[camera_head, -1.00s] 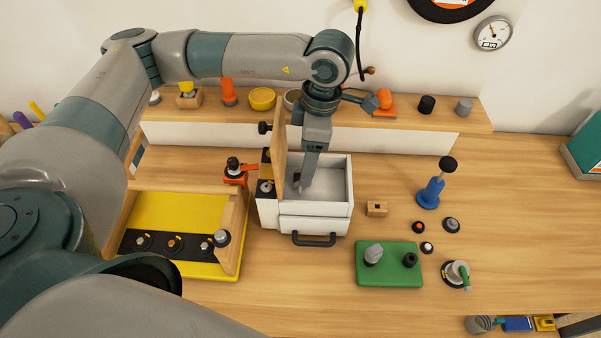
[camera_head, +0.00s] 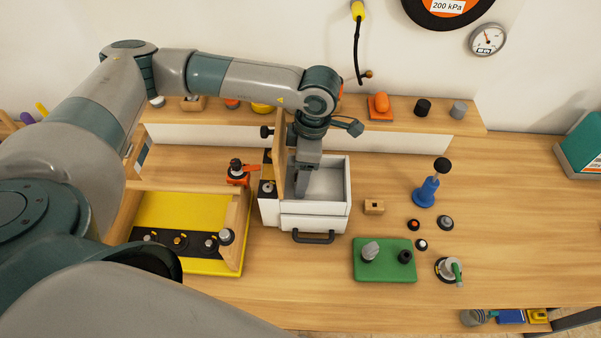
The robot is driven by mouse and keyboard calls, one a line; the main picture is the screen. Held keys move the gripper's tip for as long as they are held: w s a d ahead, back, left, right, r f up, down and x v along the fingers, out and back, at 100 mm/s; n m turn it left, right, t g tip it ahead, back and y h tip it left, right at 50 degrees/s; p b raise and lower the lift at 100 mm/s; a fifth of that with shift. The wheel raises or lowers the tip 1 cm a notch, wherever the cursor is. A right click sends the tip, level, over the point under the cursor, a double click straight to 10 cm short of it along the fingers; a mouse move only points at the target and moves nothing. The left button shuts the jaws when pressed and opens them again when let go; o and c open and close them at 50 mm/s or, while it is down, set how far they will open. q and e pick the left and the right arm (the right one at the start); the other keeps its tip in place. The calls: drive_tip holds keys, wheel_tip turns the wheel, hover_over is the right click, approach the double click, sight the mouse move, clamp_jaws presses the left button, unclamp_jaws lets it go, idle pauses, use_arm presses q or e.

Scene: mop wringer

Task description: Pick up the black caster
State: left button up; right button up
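My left gripper (camera_head: 301,190) reaches down into the open white box (camera_head: 333,210) at the middle of the bench, close to the raised wooden panel (camera_head: 280,155) on its left side. I cannot tell whether its fingers are apart or closed, or whether they hold anything. The gripper and wrist hide part of the box's inside, and no caster shows clearly in there. Small round black pieces, one with an orange centre (camera_head: 413,224) and one with a grey centre (camera_head: 445,223), lie on the bench to the right. I cannot tell whether any is the black caster. My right gripper is not in view.
A yellow tray (camera_head: 180,210) with knobs stands left of the box. A green block (camera_head: 384,272) and a blue stand (camera_head: 427,190) are to the right. A shelf (camera_head: 450,122) with small objects runs along the back. The bench's right side is mostly clear.

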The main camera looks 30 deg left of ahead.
use_arm(q)
drive_tip(key=shift+f, duration=0.4)
drive_tip(key=c, duration=0.8)
drive_tip(key=shift+r, duration=0.1)
